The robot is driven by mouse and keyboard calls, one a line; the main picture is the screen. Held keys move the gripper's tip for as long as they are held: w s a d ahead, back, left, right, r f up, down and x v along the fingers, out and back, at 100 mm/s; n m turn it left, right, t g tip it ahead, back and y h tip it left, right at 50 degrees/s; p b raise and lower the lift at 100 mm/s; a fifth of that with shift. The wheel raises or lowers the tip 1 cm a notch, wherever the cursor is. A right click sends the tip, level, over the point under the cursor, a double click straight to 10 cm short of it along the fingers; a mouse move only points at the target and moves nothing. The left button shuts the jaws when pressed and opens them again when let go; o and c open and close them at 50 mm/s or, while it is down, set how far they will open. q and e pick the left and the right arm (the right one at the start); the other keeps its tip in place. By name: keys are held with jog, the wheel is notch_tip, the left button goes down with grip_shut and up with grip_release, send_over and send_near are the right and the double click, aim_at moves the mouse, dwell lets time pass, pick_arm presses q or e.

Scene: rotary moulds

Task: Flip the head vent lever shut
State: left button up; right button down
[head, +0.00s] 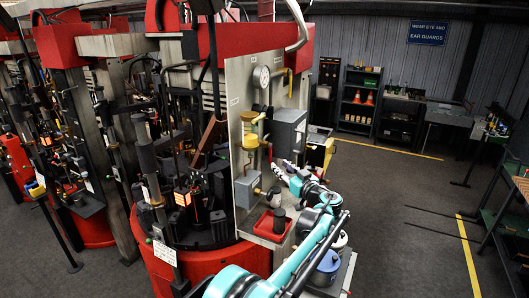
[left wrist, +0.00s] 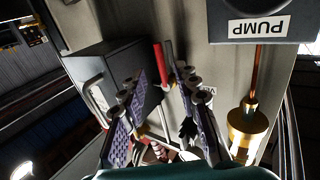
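In the head view a small red lever (head: 269,153) shows on the panel below the yellow fittings. My left gripper (left wrist: 158,78) is open, its two purple-padded fingers on either side of the red handle's line. Contact with the handle cannot be told. In the head view my left gripper (head: 283,170) is at the panel's right side, small and partly merged with the wrist. My right gripper is out of view.
A grey box labelled PUMP (left wrist: 258,20) and a brass cylinder (left wrist: 247,125) sit beside the fingers. A dark grey box (left wrist: 100,75) is close on the other side. A red tray (head: 272,225) lies below the panel. Open floor (head: 390,200) is to the right.

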aim_at(270, 154)
pick_arm(q)
jog(key=p+x, duration=0.1)
jog(key=x, duration=0.5)
jog(key=shift+w+a+r+p, duration=0.2)
jog(key=shift+w+r+p, duration=0.05)
jog(key=shift+p, duration=0.1)
jog(key=shift+w+a, duration=0.1)
grip_shut()
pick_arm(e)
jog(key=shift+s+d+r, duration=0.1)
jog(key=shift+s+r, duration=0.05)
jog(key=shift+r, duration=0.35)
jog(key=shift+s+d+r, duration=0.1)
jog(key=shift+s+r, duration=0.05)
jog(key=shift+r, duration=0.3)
